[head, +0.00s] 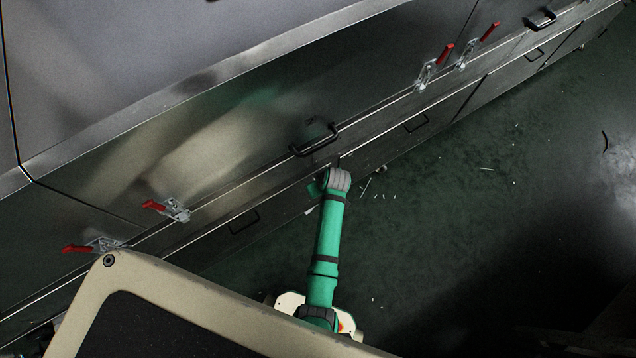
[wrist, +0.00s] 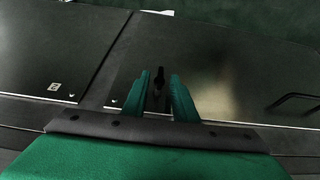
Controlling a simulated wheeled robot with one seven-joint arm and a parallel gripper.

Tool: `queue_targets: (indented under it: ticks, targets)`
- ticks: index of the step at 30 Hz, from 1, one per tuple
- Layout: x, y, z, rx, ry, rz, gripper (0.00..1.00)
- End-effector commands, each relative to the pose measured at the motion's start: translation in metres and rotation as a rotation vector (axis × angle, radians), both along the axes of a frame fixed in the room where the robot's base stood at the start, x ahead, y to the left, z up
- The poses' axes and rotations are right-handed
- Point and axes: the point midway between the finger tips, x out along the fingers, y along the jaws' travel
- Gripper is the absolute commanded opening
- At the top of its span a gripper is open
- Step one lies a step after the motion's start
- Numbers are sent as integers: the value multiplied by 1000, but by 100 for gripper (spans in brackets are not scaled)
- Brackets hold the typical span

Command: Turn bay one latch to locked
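In the wrist view, a small dark lever-like piece (wrist: 158,82) stands out from a dark metal panel; I take it to be the bay one latch, but no readable label confirms this. My gripper (wrist: 160,76) has its two green fingers apart, one on each side of the piece. A gap shows beside it, so it is not clamped. The piece points up in the picture; whether that is locked cannot be told. In the head view, my arm reaches the lower edge of the dryer front, and the fingers are mostly hidden.
Red-handled toggle clamps (head: 178,209) sit along the dryer front, left and right of my arm. A black pull handle (head: 314,140) is just above the arm's end; a handle also shows in the wrist view (wrist: 296,100). The green floor (head: 480,190) at the right is mostly clear.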

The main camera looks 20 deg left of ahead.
Motion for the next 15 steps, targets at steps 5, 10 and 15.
queue_targets:
  ticks: [5,10,15]
  targets:
    - [1,1,-3,0,0,0,26]
    - [1,1,-3,-1,-1,0,23]
    - [1,1,-3,-1,-1,0,0]
